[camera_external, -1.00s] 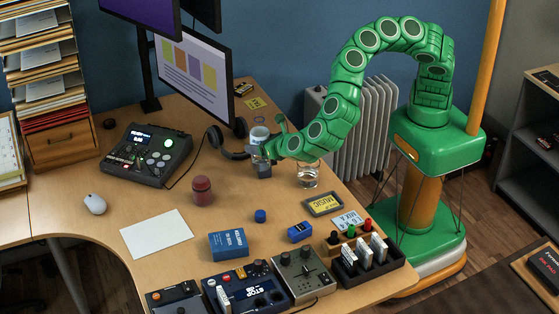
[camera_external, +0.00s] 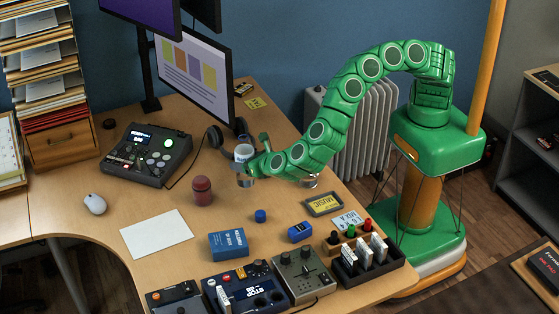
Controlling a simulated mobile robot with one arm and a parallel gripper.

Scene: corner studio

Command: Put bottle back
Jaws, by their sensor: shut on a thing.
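My green arm reaches over the desk from the right. My gripper (camera_external: 245,168) is shut on a small pale bottle (camera_external: 243,152) with a whitish top part. It is near the right end of the headphones, in front of the monitor.
A blue cap (camera_external: 260,216), blue box (camera_external: 228,245) and cassette (camera_external: 322,204) lie in front. White paper (camera_external: 156,233) lies front left.

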